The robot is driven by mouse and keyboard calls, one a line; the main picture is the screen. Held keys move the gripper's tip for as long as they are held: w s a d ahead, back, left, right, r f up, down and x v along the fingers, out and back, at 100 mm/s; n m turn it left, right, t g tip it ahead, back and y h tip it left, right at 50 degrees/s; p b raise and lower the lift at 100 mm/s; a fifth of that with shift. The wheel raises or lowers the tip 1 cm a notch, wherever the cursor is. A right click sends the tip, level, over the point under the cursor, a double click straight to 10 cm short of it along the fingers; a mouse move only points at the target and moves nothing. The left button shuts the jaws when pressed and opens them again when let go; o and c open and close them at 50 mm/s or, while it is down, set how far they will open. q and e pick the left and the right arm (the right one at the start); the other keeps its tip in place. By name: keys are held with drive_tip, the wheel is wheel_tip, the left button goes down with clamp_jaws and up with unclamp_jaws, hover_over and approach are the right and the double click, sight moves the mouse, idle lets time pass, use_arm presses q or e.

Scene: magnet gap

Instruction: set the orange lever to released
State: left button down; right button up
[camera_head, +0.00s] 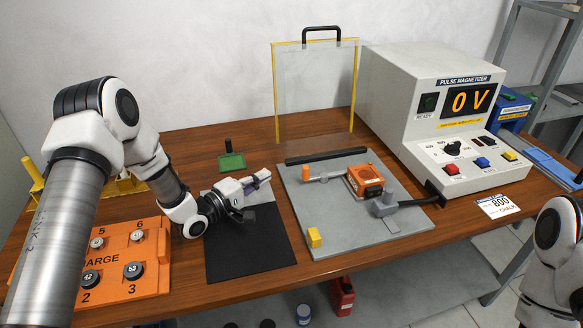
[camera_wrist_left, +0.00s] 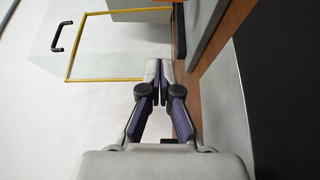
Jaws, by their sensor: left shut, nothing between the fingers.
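The orange lever (camera_head: 306,173) shows in the head view as a small upright orange knob on the left part of the grey plate (camera_head: 300,215). A pale bar runs right from near it towards the orange block (camera_head: 368,180); whether they are joined is hard to tell. My left gripper (camera_head: 263,177) is shut and empty, a little left of the knob and apart from it, above the black mat's far end. Its fingertips meet in the left wrist view (camera_wrist_left: 160,68). The lever is not visible there. My right arm shows at the right edge, its gripper out of frame.
The pulse magnetizer (camera_head: 420,90) reads 0 V at the back right. A yellow-framed clear panel (camera_head: 315,95) stands behind the plate. The black mat (camera_head: 250,250) is bare in front. An orange charge rack (camera_head: 120,260) with numbered spots is at the left.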

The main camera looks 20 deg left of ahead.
use_arm(q)
drive_tip(key=shift+w+f, duration=0.15)
drive_tip(key=shift+w, duration=0.2)
drive_tip(key=x, duration=1)
drive_tip(key=shift+d+p, duration=0.1)
drive_tip(key=shift+p, duration=0.2)
drive_tip(key=s+d, duration=0.1)
drive_tip(key=s+p, duration=0.1)
drive_tip(key=shift+s+d, duration=0.3)
drive_tip(key=shift+d, duration=0.1)
drive_tip(key=shift+s+d, duration=0.35)
drive_tip(key=shift+s, duration=0.15)
drive_tip(key=shift+w, duration=0.1)
use_arm(e)
drive_tip(key=shift+w+r, duration=0.1)
drive_tip(key=shift+r, duration=0.6)
